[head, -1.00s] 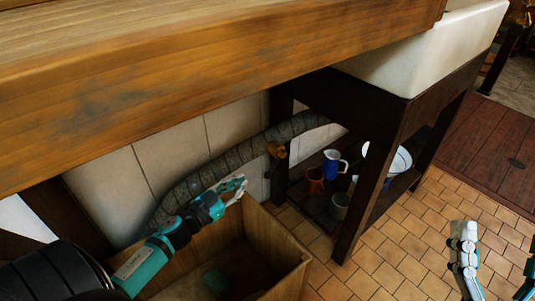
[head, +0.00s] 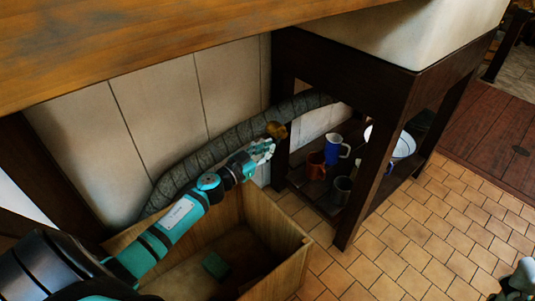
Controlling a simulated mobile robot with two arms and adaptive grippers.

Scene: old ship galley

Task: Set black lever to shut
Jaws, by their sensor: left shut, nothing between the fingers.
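A grey wrapped pipe (head: 215,147) runs along the tiled wall under the counter, with a brass-coloured fitting (head: 276,130) near its right end. I cannot make out a black lever; it may be hidden behind my gripper or too dark to see. My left gripper (head: 266,147) is shut and empty, just below the brass fitting in the picture. Whether it touches the fitting I cannot tell. Part of my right gripper (head: 522,278) shows at the bottom right corner, cut off by the frame, far from the pipe.
An open wooden box (head: 288,240) stands below my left arm, with a small green block (head: 215,265) inside. A dark wooden stand (head: 375,175) carries a white basin (head: 440,30). The tiled floor (head: 400,255) is clear.

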